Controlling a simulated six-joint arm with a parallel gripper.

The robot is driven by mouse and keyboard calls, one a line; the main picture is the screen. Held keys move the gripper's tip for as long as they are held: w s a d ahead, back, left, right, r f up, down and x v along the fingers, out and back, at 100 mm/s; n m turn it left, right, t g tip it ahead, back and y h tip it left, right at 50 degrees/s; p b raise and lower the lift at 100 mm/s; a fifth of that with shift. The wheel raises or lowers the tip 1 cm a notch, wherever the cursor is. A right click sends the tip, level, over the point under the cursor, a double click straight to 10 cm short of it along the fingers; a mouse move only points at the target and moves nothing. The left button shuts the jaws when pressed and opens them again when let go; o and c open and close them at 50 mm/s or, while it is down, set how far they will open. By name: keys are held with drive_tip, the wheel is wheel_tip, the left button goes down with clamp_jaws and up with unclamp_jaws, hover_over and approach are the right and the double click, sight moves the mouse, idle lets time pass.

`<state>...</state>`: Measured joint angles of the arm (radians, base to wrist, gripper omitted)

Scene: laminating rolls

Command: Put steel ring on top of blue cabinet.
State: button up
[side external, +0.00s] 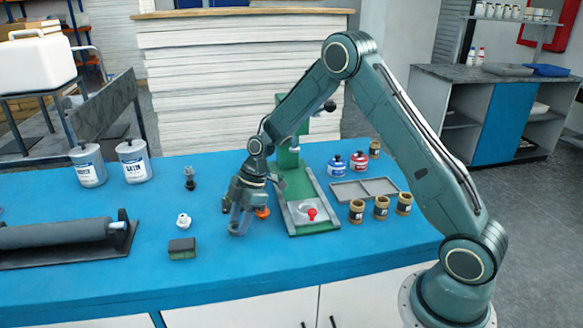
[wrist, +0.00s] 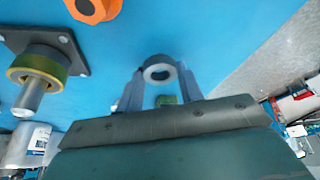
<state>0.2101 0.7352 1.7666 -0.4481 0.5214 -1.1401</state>
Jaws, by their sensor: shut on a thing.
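My gripper (side external: 240,222) is low over the blue table, left of the green press. In the wrist view, its two fingers (wrist: 160,84) are shut on a grey steel ring (wrist: 159,63), with the ring's hole facing the camera. The ring is hard to make out between the fingers in the side view. I cannot tell whether it touches the table. A cabinet with a blue door panel (side external: 500,122) and a dark grey top (side external: 455,77) stands at the back right, well apart from my gripper.
The green press (side external: 296,185) stands right of my gripper, with an orange part (side external: 262,212) between. A dark block (side external: 182,248) and white fitting (side external: 183,221) lie left. Several brown jars (side external: 381,207) stand right.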

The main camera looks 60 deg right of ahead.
drive_tip(key=shift+f, duration=0.55)
drive_tip(key=shift+f, duration=0.15)
drive_tip(key=o, duration=1)
drive_tip(key=shift+o, duration=0.2)
drive_tip(key=v, duration=1.2)
drive_tip(key=shift+s+r, duration=0.1)
drive_tip(key=shift+r, duration=0.1)
